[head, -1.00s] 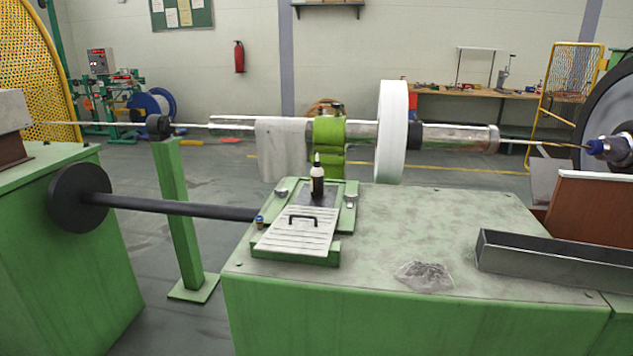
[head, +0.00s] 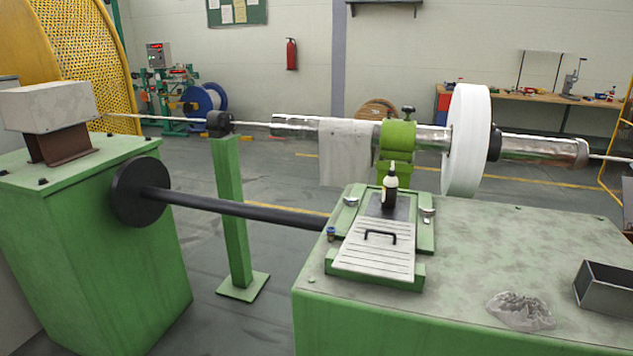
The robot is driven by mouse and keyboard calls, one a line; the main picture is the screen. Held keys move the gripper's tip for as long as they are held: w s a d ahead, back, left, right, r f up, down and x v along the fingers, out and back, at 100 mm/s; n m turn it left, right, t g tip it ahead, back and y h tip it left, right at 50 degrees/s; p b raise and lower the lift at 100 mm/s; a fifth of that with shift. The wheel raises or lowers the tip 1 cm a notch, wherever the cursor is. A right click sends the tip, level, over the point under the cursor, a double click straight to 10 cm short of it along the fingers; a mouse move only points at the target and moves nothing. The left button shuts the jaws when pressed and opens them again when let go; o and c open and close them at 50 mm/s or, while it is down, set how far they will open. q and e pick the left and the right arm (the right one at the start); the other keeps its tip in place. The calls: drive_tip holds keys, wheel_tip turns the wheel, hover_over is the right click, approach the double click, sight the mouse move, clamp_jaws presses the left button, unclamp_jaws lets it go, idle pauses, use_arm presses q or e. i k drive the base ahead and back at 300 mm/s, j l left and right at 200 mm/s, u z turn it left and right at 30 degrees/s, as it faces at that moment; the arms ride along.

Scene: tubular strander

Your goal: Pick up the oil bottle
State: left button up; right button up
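The oil bottle (head: 389,190) is a small dark bottle with a pale band and a light pointed nozzle. It stands upright on the dark plate at the back of the ridged metal cover (head: 376,251), on top of the green machine bench. The cover has a black handle in front of the bottle. Neither of my grippers is in view.
The green bench top (head: 480,250) is mostly clear; a crumpled clear bag (head: 520,311) and a metal trough (head: 606,289) lie at its right. A black shaft (head: 240,207) runs in from the left. Behind the bottle are a white disc (head: 466,140), a green clamp (head: 397,134) and a hanging cloth (head: 345,150).

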sight(390, 185)
drive_tip(key=i+j+u, duration=0.15)
drive_tip(key=j+u, duration=0.15)
drive_tip(key=u, duration=0.2)
drive_tip(key=i+j+u, duration=0.2)
drive_tip(key=u, duration=0.3)
drive_tip(key=i+j+u, duration=0.15)
drive_tip(key=u, duration=0.35)
drive_tip(key=i+j+z, duration=0.15)
drive_tip(key=i, duration=0.35)
drive_tip(key=i+j+z, duration=0.2)
drive_tip(key=i, duration=0.25)
drive_tip(key=i+z, duration=0.15)
drive_tip(key=z, duration=0.25)
drive_tip(key=i+z, duration=0.1)
drive_tip(key=z, duration=0.3)
drive_tip(key=i+j+z, duration=0.1)
drive_tip(key=z, duration=0.3)
drive_tip(key=i+j+z, duration=0.1)
drive_tip(key=z, duration=0.3)
